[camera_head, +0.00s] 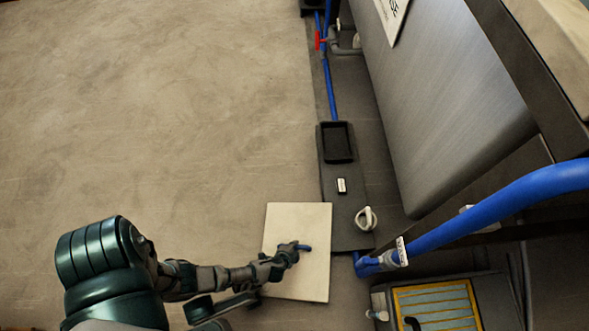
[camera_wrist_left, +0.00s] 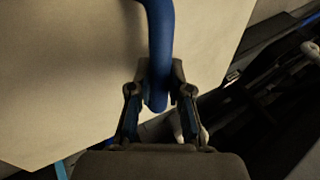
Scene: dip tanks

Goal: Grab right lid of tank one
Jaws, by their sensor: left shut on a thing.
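A flat cream lid (camera_head: 312,222) with a blue handle (camera_head: 306,248) is at the lower middle of the head view. My left gripper (camera_head: 291,250) reaches in from the left and is shut on that handle. In the left wrist view the blue handle (camera_wrist_left: 159,35) runs down between the fingers of my left gripper (camera_wrist_left: 158,92), and the cream lid (camera_wrist_left: 65,75) fills much of the picture behind it. The lid's height above the floor is hard to tell. A large grey metal tank (camera_head: 440,100) stands at the right. My right gripper is not in view.
A dark floor unit (camera_head: 345,210) with a black tray (camera_head: 337,142) lies beside the lid. A thick blue pipe (camera_head: 490,210) crosses at the right. A yellow-framed grate (camera_head: 437,305) is at the bottom right. The concrete floor (camera_head: 150,100) at the left is clear.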

